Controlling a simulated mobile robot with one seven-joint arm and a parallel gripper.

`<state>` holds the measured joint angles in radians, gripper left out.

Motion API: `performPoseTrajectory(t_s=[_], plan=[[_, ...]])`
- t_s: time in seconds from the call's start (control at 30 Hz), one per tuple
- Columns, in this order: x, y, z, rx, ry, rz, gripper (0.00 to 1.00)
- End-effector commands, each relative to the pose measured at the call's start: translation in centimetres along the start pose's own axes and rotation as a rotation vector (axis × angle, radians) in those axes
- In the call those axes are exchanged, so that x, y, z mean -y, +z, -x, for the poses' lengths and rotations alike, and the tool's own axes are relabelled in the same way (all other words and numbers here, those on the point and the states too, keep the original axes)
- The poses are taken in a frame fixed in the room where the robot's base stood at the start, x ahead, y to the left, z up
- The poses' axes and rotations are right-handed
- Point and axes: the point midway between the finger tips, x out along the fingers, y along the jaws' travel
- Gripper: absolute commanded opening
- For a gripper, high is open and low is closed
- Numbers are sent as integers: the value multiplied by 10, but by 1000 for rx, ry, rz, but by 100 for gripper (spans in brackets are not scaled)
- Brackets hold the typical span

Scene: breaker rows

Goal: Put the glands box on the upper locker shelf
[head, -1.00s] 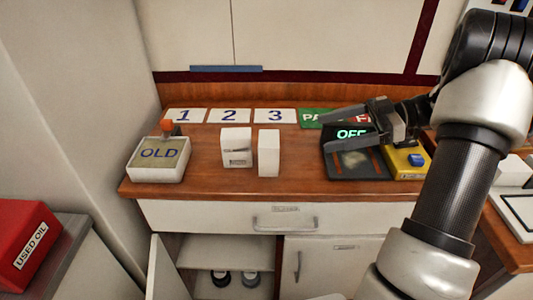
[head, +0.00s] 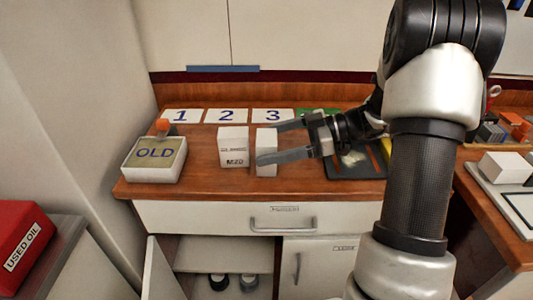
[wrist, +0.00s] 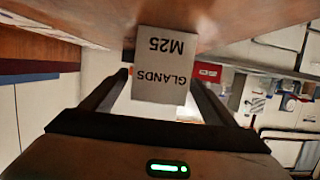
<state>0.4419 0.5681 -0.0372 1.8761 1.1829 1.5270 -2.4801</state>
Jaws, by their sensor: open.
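The glands box (head: 266,141) is a small white carton standing upright on the wooden counter. In the wrist view its near face reads GLANDS M25 (wrist: 164,65), upside down. My gripper (head: 268,144) comes in from the right, open, with one finger at the far side of the box and the other at its near side. I cannot tell whether either finger touches it. Under the counter, an open locker shows a pale upper shelf (head: 222,256); its inner part is hidden.
Another white carton (head: 233,149) with blurred print stands close left of the glands box. An OLD tray (head: 152,172) is at the counter's left end. The locker door (head: 160,270) hangs open. A red USED OIL box (head: 25,240) is lower left.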

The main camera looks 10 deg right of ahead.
Motion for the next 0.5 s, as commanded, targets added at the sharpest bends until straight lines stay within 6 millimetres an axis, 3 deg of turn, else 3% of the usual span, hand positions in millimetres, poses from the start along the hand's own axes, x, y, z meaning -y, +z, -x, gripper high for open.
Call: performPoseTrajectory(t_s=[0.1, 0.33, 0.5], plan=[[0, 0, -9, 0, -1, 1, 80], [0, 0, -9, 1, 1, 1, 79], [0, 0, -9, 0, 1, 1, 50]])
